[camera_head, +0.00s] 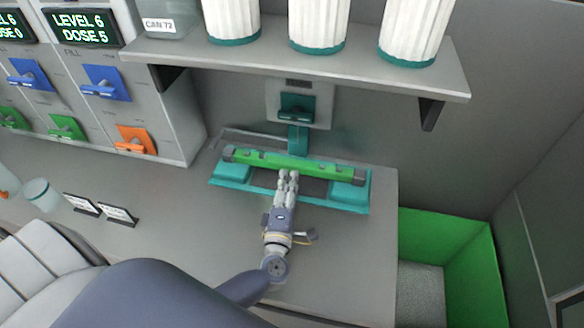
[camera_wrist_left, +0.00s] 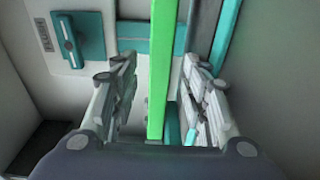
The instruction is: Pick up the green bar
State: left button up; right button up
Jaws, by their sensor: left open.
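The green bar (camera_head: 290,164) lies across a teal cradle (camera_head: 347,197) on the grey counter, with dark grey ends. My left gripper (camera_head: 288,176) reaches in from the front, its fingertips at the near edge of the bar around its middle. In the left wrist view the green bar (camera_wrist_left: 160,75) runs between the two spread fingers of my left gripper (camera_wrist_left: 160,85), with a gap on each side. The gripper is open and holds nothing. My right gripper is in neither view.
A shelf (camera_head: 300,62) with white ribbed containers (camera_head: 318,22) overhangs behind the cradle. A teal wall switch (camera_head: 297,108) is behind the bar. A dispenser cabinet (camera_head: 110,90) stands left; a green bin (camera_head: 465,265) lies right. Small cards (camera_head: 118,214) sit at left.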

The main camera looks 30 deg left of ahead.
aim_at(291, 170)
pick_arm(q)
jog(key=shift+w+a, duration=0.2)
jog(key=shift+w, duration=0.2)
jog(key=p+x, duration=0.1)
jog(key=x, duration=0.5)
jog(key=shift+w+f, duration=0.1)
jog(key=shift+w, duration=0.25)
grip_shut()
